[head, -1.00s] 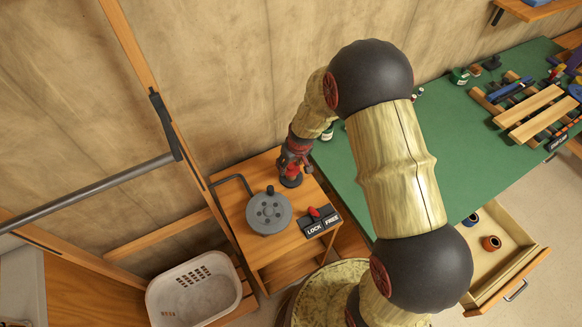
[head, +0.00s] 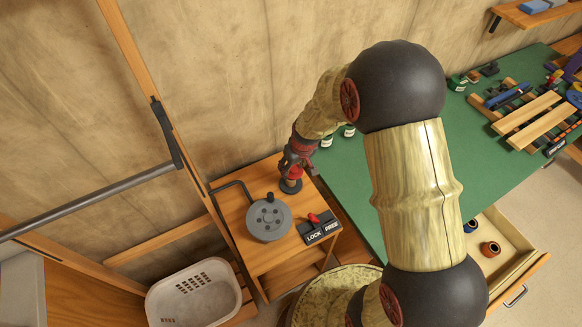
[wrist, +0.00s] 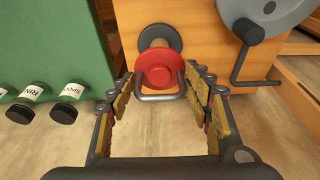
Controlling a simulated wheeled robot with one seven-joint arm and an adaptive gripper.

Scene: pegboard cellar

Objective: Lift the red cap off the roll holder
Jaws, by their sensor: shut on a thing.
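The red cap (wrist: 160,64) is a round disc with a grey wire handle (wrist: 160,97), in the middle of the wrist view. It also shows as a small red patch in the head view (head: 296,172). The roll holder (wrist: 160,34) has a dark round base on the small wooden table; in the head view the base (head: 290,187) lies just below the cap. A short post shows between base and cap; I cannot tell whether the cap is still touching it. My gripper (wrist: 162,82) is shut on the cap, one finger at each side of the handle. The exact contact is unclear.
A grey reel (head: 268,219) with a bent crank stands left of the holder, close by. A LOCK/FREE switch (head: 317,230) with a red lever is in front. Small bottles (wrist: 66,104) stand on the green bench (wrist: 62,55) beside the table.

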